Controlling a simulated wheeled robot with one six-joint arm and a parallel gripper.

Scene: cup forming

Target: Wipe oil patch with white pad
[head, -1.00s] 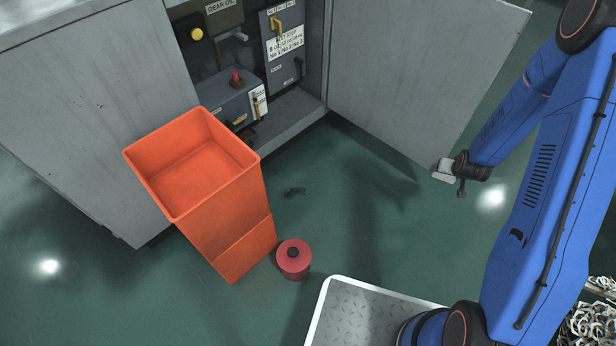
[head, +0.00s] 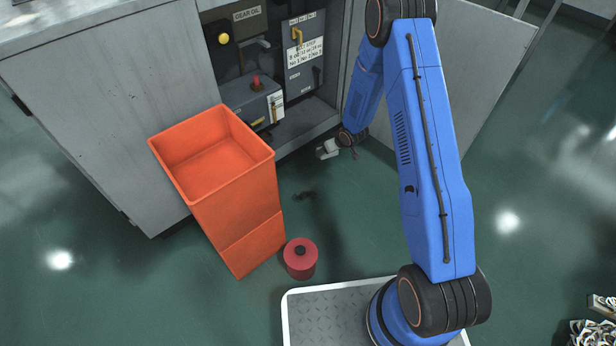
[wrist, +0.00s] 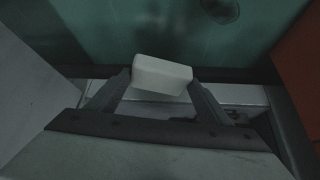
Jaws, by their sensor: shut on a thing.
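My gripper (head: 329,149) is shut on the white pad (wrist: 162,75), which sits between the two fingers in the wrist view. In the head view the white pad (head: 325,152) is a small pale block near the open cabinet's lower edge. The dark oil patch (head: 305,195) lies on the green floor, below and a little left of my gripper in the head view. The patch also shows at the top of the wrist view (wrist: 221,9), apart from the pad. The pad is held clear of the patch.
An orange bin (head: 238,205) stands left of the patch.

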